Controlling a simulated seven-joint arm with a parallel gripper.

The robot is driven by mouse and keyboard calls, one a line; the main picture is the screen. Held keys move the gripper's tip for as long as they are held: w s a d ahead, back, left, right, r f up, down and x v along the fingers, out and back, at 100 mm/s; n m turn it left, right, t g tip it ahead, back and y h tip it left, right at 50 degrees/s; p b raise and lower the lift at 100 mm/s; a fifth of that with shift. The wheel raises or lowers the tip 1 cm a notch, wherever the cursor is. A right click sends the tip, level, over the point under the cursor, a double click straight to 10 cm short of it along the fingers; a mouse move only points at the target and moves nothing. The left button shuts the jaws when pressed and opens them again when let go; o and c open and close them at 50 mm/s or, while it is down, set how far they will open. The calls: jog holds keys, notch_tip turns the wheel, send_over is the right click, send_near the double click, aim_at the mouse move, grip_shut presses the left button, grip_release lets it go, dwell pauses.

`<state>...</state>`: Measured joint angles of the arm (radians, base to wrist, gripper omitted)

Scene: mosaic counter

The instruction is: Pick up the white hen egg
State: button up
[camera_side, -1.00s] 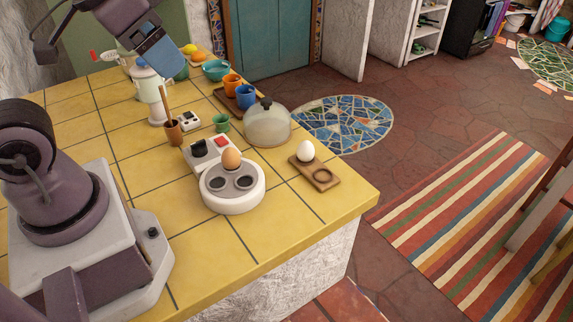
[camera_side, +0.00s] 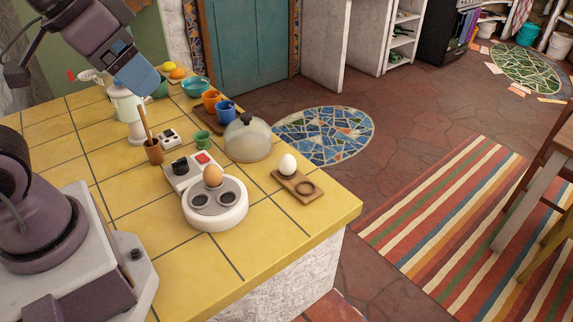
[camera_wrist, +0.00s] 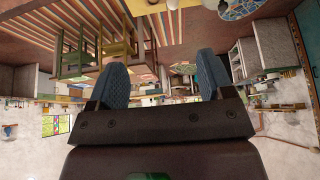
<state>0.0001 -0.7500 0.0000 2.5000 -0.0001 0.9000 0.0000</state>
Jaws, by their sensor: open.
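The white hen egg (camera_side: 288,164) stands upright in one hollow of a small wooden holder (camera_side: 291,191) near the counter's right edge. The holder's other hollow is empty. My gripper (camera_side: 140,78), with blue fingers, is high over the far left of the counter, well away from the egg. In the wrist view my gripper (camera_wrist: 161,80) has its two blue fingers wide apart with nothing between them. The egg does not show in the wrist view, which looks out over the room.
A brown egg (camera_side: 213,176) sits on a round white cooker (camera_side: 216,218) left of the holder. A clear dome (camera_side: 247,142) stands behind it. Cups, a bowl (camera_side: 195,88) and a wooden utensil pot (camera_side: 154,152) are farther back. The front tiles are clear.

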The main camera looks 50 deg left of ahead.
jog(key=shift+f, duration=0.1)
dwell(0.5)
jog(key=n+g+y, duration=0.1)
jog(key=n+g, duration=0.4)
jog(key=n, duration=0.4)
send_near(287, 156)
jog(key=f, duration=0.7)
jog(key=shift+w+a, duration=0.1)
jog(key=shift+w, duration=0.2)
jog(key=f, duration=0.3)
jog(key=a+f, duration=0.1)
jog(key=f, duration=0.1)
jog(key=shift+w+f, duration=0.1)
